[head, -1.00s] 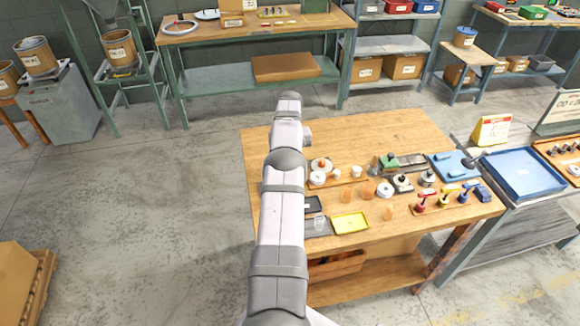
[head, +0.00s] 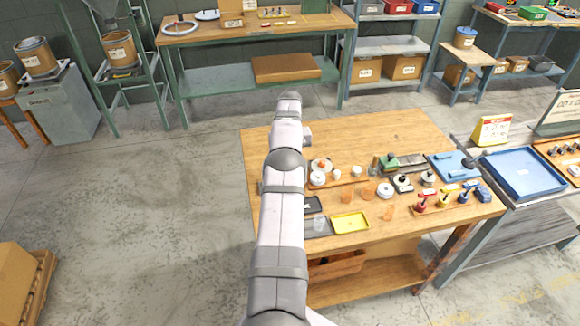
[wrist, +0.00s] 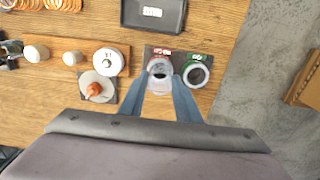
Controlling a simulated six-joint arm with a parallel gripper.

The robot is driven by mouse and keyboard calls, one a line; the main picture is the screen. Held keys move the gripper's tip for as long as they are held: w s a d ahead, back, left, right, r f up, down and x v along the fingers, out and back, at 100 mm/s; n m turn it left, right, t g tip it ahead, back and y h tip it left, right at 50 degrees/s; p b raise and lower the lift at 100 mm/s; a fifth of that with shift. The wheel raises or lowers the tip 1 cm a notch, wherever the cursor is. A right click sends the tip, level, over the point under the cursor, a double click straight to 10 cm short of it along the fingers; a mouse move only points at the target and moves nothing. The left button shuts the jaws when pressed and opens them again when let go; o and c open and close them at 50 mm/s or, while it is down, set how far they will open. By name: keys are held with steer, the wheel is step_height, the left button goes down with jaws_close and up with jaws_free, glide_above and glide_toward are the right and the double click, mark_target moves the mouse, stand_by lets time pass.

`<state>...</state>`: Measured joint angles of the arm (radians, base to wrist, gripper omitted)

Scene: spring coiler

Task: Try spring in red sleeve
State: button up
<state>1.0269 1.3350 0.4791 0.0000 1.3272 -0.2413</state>
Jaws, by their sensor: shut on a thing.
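In the wrist view a dark base plate (wrist: 180,54) carries two sleeves near the table's edge. The one with the red label, the red sleeve (wrist: 159,64), is a pale ring with a dark middle. The one with the green label, the green sleeve (wrist: 197,73), is a ring with a dark opening to its right. My gripper (wrist: 160,80) has its two blue-grey fingers closed in at the red sleeve. A pale, partly hidden piece sits between the fingertips; I cannot tell whether it is the spring or how deep it is. In the head view my arm hides the gripper.
A white round gauge (wrist: 109,62) and a grey disc with an orange-brown knob (wrist: 96,88) stand left of the fingers. A dark tray (wrist: 153,13) lies beyond. A yellow tray (head: 350,223) and several small fixtures crowd the bench's right.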

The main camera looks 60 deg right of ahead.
steer(key=shift+f, duration=0.4)
steer(key=shift+r, duration=0.15)
stand_by(1.1)
steer(key=shift+r+p, duration=1.4)
steer(key=shift+r, duration=1.05)
steer(key=shift+f, duration=0.2)
steer(key=shift+f+b, duration=1.25)
steer(key=shift+f, duration=0.7)
steer(key=shift+f+b, duration=0.45)
steer(key=shift+b, duration=0.05)
steer(key=shift+r, duration=0.15)
stand_by(1.0)
